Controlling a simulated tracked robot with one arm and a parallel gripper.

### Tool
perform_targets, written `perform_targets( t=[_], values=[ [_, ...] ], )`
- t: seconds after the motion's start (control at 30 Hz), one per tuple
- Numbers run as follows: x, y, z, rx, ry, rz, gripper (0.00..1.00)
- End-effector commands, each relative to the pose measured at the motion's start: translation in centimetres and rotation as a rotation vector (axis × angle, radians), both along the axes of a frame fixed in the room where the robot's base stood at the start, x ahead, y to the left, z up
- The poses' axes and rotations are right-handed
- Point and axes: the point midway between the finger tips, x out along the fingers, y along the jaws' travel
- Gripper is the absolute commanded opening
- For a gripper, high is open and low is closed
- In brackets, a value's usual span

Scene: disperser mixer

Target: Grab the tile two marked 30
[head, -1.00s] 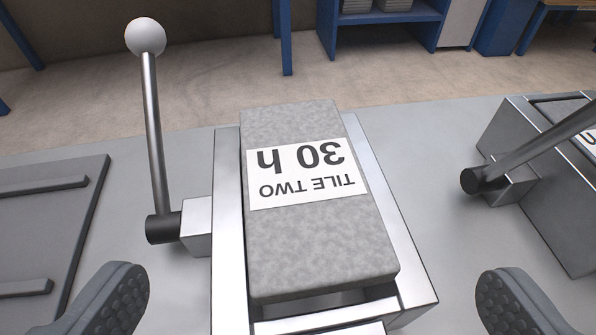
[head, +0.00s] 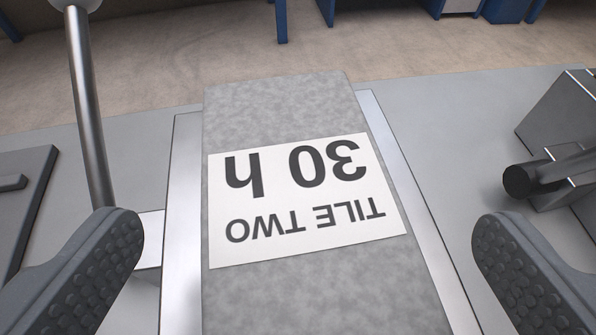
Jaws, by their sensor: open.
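The grey tile (head: 275,105) lies in a metal holder (head: 183,215) in the middle of the head view. Its white label (head: 300,200) reads "TILE TWO 30 h", upside down to me. The tile's near end runs out of the bottom of the picture. My gripper (head: 305,240) is open, with one dark padded finger to the left of the tile and one to the right. Both fingers are apart from the tile, and nothing is between them but the tile and holder. I cannot tell how far above the tile the fingertips are.
A metal lever (head: 88,120) with a pale knob stands left of the holder, close behind the left finger. A dark plate (head: 22,200) lies at far left. Another metal fixture with a dark pivot (head: 545,178) stands at right. Blue furniture legs (head: 281,20) are beyond the bench.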

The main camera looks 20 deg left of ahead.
Motion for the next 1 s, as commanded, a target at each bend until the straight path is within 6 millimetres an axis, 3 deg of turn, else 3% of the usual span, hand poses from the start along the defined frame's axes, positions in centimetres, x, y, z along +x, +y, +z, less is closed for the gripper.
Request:
perform_targets(
  t=[0.3,0.63,0.67,0.9,1.0],
  values=[
    [2.7,1.4,-1.9,0.001,-0.001,-0.001,1.00],
    [3.1,1.5,-2.1,0.001,0.000,-0.003,1.00],
    [3.1,1.5,-2.1,0.001,0.000,-0.003,0.97],
    [3.1,1.5,-2.1,0.001,0.001,-0.002,0.33],
    [3.1,1.5,-2.1,0.000,0.000,-0.001,0.33]
  ],
)
